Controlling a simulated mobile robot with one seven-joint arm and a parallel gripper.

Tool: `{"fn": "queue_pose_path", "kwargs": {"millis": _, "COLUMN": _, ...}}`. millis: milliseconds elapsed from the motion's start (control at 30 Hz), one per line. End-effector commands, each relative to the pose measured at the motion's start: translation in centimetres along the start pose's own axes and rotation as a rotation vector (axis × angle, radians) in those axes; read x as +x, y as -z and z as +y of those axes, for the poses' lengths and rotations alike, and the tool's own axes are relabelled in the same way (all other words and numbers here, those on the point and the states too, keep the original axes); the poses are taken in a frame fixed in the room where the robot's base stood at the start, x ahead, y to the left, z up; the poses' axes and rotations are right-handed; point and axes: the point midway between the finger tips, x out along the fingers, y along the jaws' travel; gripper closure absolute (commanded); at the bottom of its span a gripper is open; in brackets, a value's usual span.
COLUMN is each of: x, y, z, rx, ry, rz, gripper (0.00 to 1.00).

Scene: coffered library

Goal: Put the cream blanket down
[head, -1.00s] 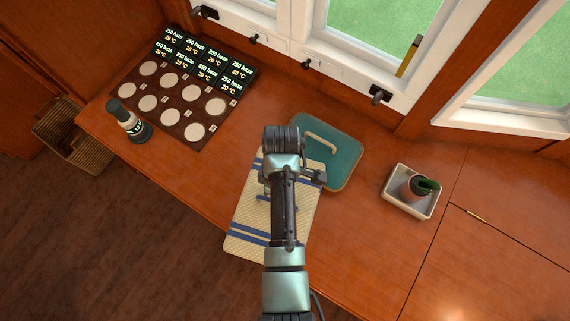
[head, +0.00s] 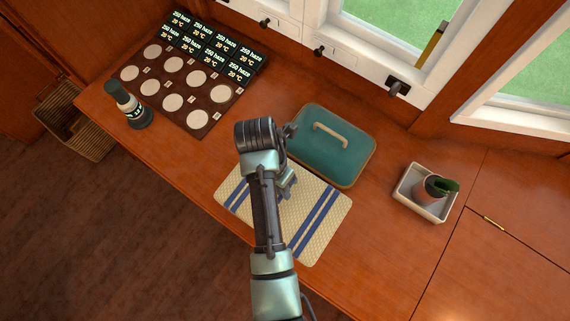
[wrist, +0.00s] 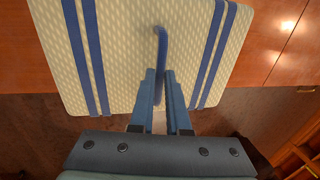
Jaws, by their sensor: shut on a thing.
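The cream blanket (head: 278,215) is a flat cream rectangle with blue stripes near both ends, in front of the teal lidded case. It also shows in the wrist view (wrist: 135,45), with a blue raised strip like a handle (wrist: 161,45) at its middle. My gripper (wrist: 160,73) is shut on this strip. In the head view my gripper (head: 287,182) is over the blanket, partly hidden by my arm. The blanket's near edge overlaps the counter's front edge in the picture. I cannot tell whether its underside touches the counter.
The teal case (head: 345,158) lies just behind the blanket. A white tray (head: 403,203) with a dark-topped container (head: 432,189) stands to the right. A dark board with pale discs (head: 172,103) and a bottle (head: 128,105) are at left. Counter (head: 375,250) right of the blanket is clear.

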Motion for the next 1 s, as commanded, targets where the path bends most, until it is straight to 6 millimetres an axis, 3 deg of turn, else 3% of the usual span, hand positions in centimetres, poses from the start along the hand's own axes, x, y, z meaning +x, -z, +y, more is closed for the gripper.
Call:
{"fn": "queue_pose_path", "kwargs": {"millis": 100, "x": 2.2, "y": 0.0, "z": 0.5, "rx": 0.001, "ry": 0.0, "rz": 0.0, "gripper": 1.0}}
{"fn": "queue_pose_path", "kwargs": {"millis": 367, "x": 4.2, "y": 0.0, "z": 0.9, "rx": 0.003, "ry": -0.001, "rz": 0.0, "gripper": 1.0}}
{"fn": "queue_pose_path", "kwargs": {"millis": 533, "x": 6.6, "y": 0.0, "z": 1.4, "rx": 0.003, "ry": 0.0, "rz": 0.0, "gripper": 1.0}}
{"fn": "queue_pose_path", "kwargs": {"millis": 900, "x": 7.0, "y": -0.1, "z": 1.5, "rx": 0.004, "ry": -0.002, "rz": -0.001, "gripper": 1.0}}
{"fn": "queue_pose_path", "kwargs": {"millis": 933, "x": 7.2, "y": 0.0, "z": 1.4, "rx": 0.004, "ry": -0.001, "rz": 0.0, "gripper": 0.84}}
{"fn": "queue_pose_path", "kwargs": {"millis": 1000, "x": 7.1, "y": 0.0, "z": 1.4, "rx": 0.004, "ry": -0.001, "rz": 0.0, "gripper": 0.71}}
